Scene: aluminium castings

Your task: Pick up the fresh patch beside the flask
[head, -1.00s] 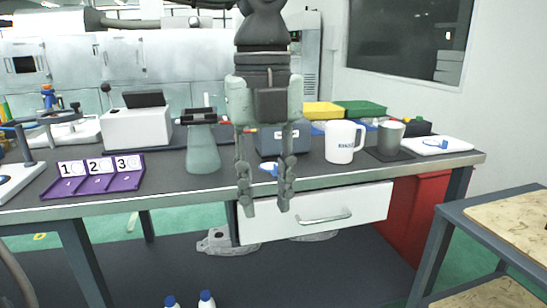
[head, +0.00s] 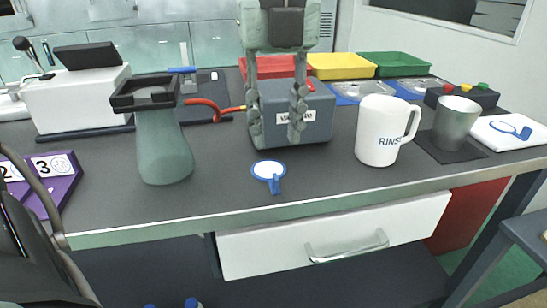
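A small white disc with a blue rim and a blue tab, which looks like the patch (head: 268,171), lies flat near the table's front edge. A grey-green vessel with a black square top, possibly the flask (head: 163,145), stands upright to its left. My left gripper (head: 275,143) hangs from the top of the head view with its two fingers apart and nothing between them. It shows just behind and above the patch and in front of a grey box. My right gripper is not in view. A similar blue-rimmed piece (head: 511,129) lies on a white pad at the far right.
The grey labelled box (head: 318,118) stands behind the fingers. A white RINSE mug (head: 381,132) and a grey cup (head: 456,122) stand to the right. A purple numbered rack (head: 62,184) is at the left. The tabletop around the patch is clear.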

